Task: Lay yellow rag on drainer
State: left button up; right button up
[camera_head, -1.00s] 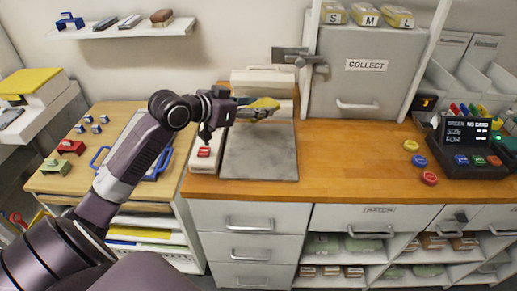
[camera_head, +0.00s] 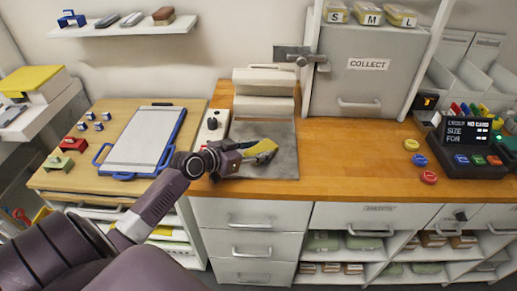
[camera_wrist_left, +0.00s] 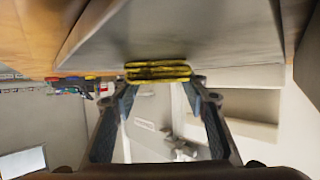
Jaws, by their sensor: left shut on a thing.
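The yellow rag (camera_head: 264,147) is a small folded bundle in the fingers of my left gripper (camera_head: 248,152), over the grey slab (camera_head: 275,169) on the wooden counter. In the left wrist view the rag (camera_wrist_left: 158,71) sits between the fingertips, close to the slab's grey surface (camera_wrist_left: 190,40); I cannot tell whether it touches. A flat white board with a blue handled frame (camera_head: 142,140) lies on the left table. I cannot tell for sure which of these is the drainer. My right gripper is not in view.
A white box with a red button (camera_head: 212,124) stands left of the slab. A pale stepped block (camera_head: 263,93) and the grey COLLECT cabinet (camera_head: 365,85) stand behind. Coloured round buttons (camera_head: 419,160) and a card terminal (camera_head: 468,140) are at right. The counter between is clear.

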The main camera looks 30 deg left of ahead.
pick_arm(q)
jog(key=o, duration=1.2)
jog(key=shift+c, duration=0.2)
jog(key=shift+s+r, duration=0.1)
